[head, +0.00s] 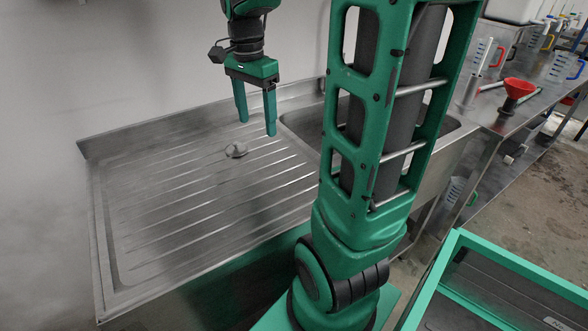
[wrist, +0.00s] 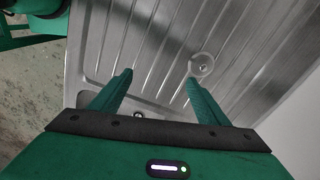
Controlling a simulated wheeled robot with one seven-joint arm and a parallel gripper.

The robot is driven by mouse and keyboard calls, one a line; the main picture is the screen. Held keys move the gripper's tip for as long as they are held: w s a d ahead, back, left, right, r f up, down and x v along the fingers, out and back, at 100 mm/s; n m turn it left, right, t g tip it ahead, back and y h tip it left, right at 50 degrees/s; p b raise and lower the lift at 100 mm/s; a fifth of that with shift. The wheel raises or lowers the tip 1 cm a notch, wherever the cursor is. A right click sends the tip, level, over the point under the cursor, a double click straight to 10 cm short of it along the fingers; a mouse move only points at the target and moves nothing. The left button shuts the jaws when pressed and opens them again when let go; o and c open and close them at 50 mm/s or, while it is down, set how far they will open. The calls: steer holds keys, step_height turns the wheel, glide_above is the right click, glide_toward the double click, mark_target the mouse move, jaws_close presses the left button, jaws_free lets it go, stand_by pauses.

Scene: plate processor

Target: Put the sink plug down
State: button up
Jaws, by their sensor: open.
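The sink plug (head: 236,150) is a small grey disc with a raised middle. It lies on the ridged metal drainboard (head: 170,210), left of the sink basin. In the wrist view the plug (wrist: 201,65) shows just beyond the tip of the right finger, apart from it. My gripper (head: 255,123) is open and empty, with its fingers pointing down above the drainboard; its two fingertips also show in the wrist view (wrist: 158,75). In the head view it is above and a little right of the plug. My arm hides part of the basin (head: 300,122).
A metal bench (head: 500,118) at the right holds a red funnel (head: 518,90) and several jugs and cylinders. A wall stands behind the sink. Most of the drainboard is bare.

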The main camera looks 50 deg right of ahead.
steer(key=s+a+f+n, duration=0.1)
steer(key=s+f+n, duration=0.1)
steer(key=s+n, duration=0.2)
steer(key=s+a+f+n, duration=0.1)
steer(key=s+n, duration=0.3)
steer(key=s, duration=0.4)
steer(key=s+a+f+n, duration=0.1)
steer(key=s+f+n, duration=0.2)
steer(key=s, duration=0.3)
steer(key=shift+s+a+f+n+y, duration=0.3)
steer(key=shift+s+f+n, duration=0.1)
steer(key=shift+f, duration=0.1)
steer(key=shift+w+d, duration=0.1)
